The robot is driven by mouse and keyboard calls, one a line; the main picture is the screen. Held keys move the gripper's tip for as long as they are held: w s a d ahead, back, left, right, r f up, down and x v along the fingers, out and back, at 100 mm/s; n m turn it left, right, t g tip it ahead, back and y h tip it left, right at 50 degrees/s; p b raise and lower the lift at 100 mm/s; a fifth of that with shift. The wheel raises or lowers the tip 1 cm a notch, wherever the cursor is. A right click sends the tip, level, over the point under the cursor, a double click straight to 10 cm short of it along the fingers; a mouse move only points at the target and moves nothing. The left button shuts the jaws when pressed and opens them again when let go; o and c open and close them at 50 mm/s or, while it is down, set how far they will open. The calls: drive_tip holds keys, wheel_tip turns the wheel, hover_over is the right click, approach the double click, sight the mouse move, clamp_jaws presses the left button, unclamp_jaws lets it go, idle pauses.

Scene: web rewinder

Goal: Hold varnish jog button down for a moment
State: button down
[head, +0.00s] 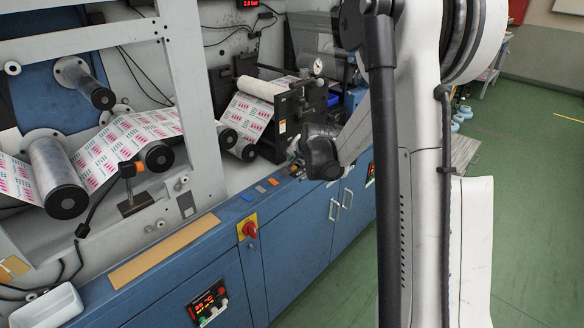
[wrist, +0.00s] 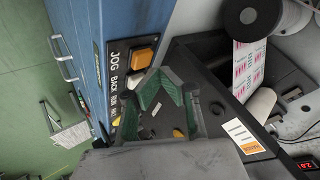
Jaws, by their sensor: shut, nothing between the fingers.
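In the wrist view a dark control panel (wrist: 122,65) on the blue cabinet carries the labels JOG, BACK and RUN. I cannot tell which is the varnish jog button. My gripper (wrist: 167,76) has green-edged fingers drawn together with nothing between them. Its tips are close to the lower side of these buttons; contact cannot be made out. In the head view my gripper (head: 297,168) is over the cabinet's top edge, and my wrist hides most of the panel.
A dark roller unit (head: 285,115) with a printed web stands behind my gripper. The green floor (head: 535,200) to the right is clear.

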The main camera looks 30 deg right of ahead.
drive_tip(key=shift+f+b, duration=0.4)
drive_tip(key=shift+f, duration=0.05)
drive_tip(key=shift+f+b, duration=0.45)
drive_tip(key=shift+f, duration=0.05)
idle(0.7)
drive_tip(key=shift+r, duration=0.1)
idle(2.5)
drive_tip(key=shift+r+p, duration=0.5)
drive_tip(key=shift+r, duration=0.35)
drive_tip(key=shift+r+p, duration=1.3)
drive_tip(key=shift+r, duration=1.2)
